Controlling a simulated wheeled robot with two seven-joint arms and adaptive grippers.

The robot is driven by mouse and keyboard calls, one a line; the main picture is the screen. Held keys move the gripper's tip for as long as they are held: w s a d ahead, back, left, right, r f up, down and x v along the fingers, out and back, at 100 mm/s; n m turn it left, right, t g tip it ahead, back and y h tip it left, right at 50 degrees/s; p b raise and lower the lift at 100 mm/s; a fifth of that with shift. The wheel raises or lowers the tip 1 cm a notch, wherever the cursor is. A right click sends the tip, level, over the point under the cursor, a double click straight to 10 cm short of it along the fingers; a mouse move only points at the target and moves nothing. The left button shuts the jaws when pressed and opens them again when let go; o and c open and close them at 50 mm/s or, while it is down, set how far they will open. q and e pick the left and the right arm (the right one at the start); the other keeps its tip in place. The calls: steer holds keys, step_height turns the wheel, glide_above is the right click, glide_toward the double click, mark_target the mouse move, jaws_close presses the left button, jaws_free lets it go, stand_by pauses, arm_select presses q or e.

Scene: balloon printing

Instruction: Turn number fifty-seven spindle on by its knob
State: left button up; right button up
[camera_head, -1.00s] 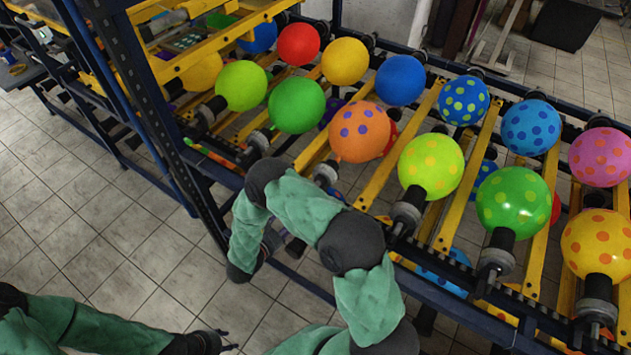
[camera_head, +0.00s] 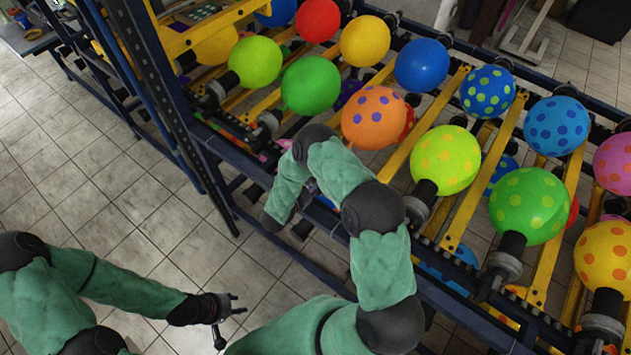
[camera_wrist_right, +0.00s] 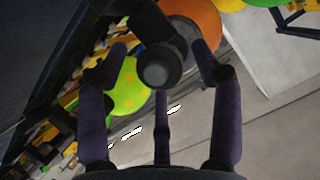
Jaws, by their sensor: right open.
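In the right wrist view a dark round knob (camera_wrist_right: 160,66) on a spindle end faces my right gripper (camera_wrist_right: 158,80). The gripper's fingers are spread around the knob's outline with gaps; I cannot tell how deep the knob lies between them. An orange balloon (camera_wrist_right: 198,18) is behind it. In the head view the orange balloon with purple dots (camera_head: 375,118) is just beyond my right arm, which hides my right gripper and the knob. No number fifty-seven is readable. My left gripper (camera_head: 230,308) is open and empty over the floor, away from the rack.
Several balloons, such as a lime one (camera_head: 446,160) and a green spotted one (camera_head: 528,206), sit on spindles along the rack. The dark rack rail (camera_head: 300,248) and upright post (camera_head: 165,95) are close to my right arm. The tiled floor (camera_head: 110,200) at left is clear.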

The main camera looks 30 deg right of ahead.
steer(key=shift+x, duration=0.8)
steer(key=shift+c, duration=0.3)
steer(key=c, duration=1)
